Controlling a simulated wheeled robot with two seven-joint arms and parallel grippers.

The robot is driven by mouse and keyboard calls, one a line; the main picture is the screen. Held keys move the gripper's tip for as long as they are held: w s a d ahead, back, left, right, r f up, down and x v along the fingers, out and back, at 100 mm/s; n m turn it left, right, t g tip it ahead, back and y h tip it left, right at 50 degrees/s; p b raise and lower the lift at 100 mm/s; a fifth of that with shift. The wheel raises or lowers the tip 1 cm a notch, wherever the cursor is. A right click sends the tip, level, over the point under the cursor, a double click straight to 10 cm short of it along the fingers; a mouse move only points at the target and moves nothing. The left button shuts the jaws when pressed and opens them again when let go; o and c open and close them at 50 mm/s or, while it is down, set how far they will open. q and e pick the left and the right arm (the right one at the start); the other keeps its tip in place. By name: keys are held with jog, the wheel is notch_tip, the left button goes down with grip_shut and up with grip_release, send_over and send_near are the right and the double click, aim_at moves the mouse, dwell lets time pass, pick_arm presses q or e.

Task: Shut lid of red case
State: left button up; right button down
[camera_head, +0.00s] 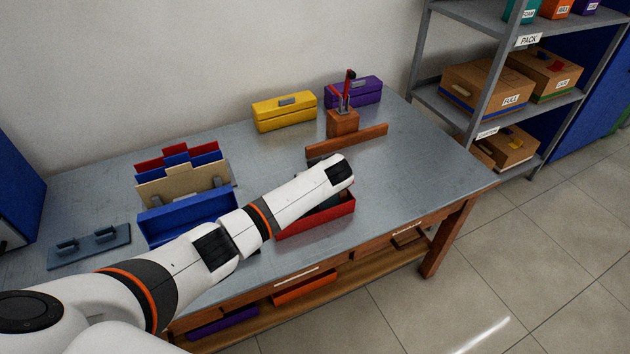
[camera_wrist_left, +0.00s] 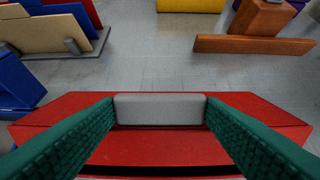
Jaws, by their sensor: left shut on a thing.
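The red case (camera_head: 335,217) sits near the front of the table, partly hidden under my left arm, with a dark gap showing between its red front wall and the arm. In the left wrist view a red panel of the case (camera_wrist_left: 70,108) spans the picture, with a grey handle (camera_wrist_left: 160,109) on it. My left gripper (camera_wrist_left: 160,112) has its green finger pads on either side of this handle and is shut on it. In the head view the fingers are hidden behind my arm. How far the lid is open is unclear. My right gripper is out of view.
A brown wooden bar (camera_head: 355,139) lies behind the case. A file rack (camera_head: 180,175) and blue open case (camera_head: 170,220) are at left. The table's right side is clear.

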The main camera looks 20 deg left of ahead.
pick_arm(q)
jog(key=s+d+f+t+y+b, duration=0.4)
jog(key=f+t+y+b, duration=0.1)
jog(key=b, duration=0.9)
jog(key=shift+y, duration=0.3)
jog(key=o, duration=1.4)
jog(key=b+v, duration=0.2)
jog(key=v, duration=1)
jog(key=shift+b, duration=0.3)
